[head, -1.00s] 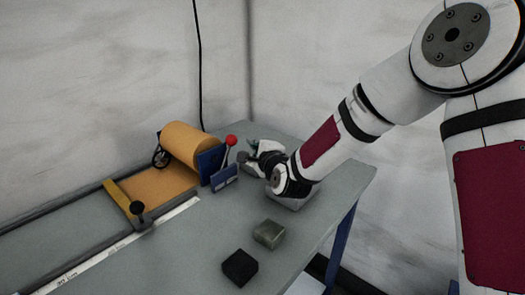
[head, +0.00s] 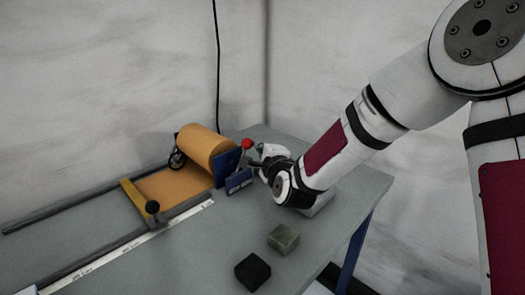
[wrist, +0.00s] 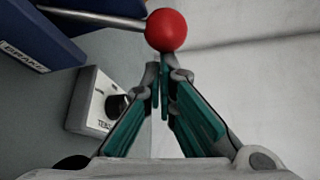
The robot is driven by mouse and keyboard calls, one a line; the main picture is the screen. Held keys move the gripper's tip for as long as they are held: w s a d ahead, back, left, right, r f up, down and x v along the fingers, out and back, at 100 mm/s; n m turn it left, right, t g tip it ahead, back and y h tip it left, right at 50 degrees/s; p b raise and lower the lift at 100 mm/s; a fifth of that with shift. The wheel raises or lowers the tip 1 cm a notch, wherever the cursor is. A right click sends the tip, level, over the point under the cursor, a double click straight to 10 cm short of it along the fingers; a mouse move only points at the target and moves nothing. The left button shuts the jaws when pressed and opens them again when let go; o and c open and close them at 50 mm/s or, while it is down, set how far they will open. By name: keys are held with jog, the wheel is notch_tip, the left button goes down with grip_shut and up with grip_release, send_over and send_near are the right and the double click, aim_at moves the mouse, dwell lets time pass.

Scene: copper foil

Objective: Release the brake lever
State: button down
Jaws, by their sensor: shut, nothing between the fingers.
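The brake lever is a thin metal rod with a red ball knob (head: 247,143) at its end, beside the blue bracket (head: 240,182) of the copper roll. In the wrist view the red knob (wrist: 167,30) sits just beyond my fingertips, with the rod running off to the left. A blue block (wrist: 40,38) marked "BRAKE" is at the upper left there. My gripper (wrist: 160,78) is shut and empty, its tips close to the knob. I cannot tell whether they touch it. In the head view my gripper (head: 256,161) is small and partly hidden by my wrist.
The copper foil roll (head: 206,150) feeds a sheet under a yellow bar (head: 132,198) with a black knob. A grey block (head: 283,238) and a black block (head: 253,271) lie near the table's front edge.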

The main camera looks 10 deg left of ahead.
aim_at(250, 143)
jog(key=shift+s+a+r, duration=0.1)
jog(key=shift+r, duration=0.05)
jog(key=s+n+b, duration=0.1)
jog(key=b, duration=0.1)
jog(key=a+r+n+t+b, duration=0.1)
jog(key=b, duration=0.2)
jog(key=s+a+n+t+b, duration=0.1)
jog(key=n+b, duration=0.1)
jog(key=shift+s+r+y, duration=0.3)
jog(key=s+a+n+t+y+b, duration=0.1)
jog(key=s+a+n+b, duration=0.3)
jog(key=b, duration=0.8)
jog(key=shift+s+r+t+y, duration=0.4)
jog(key=shift+s, duration=0.15)
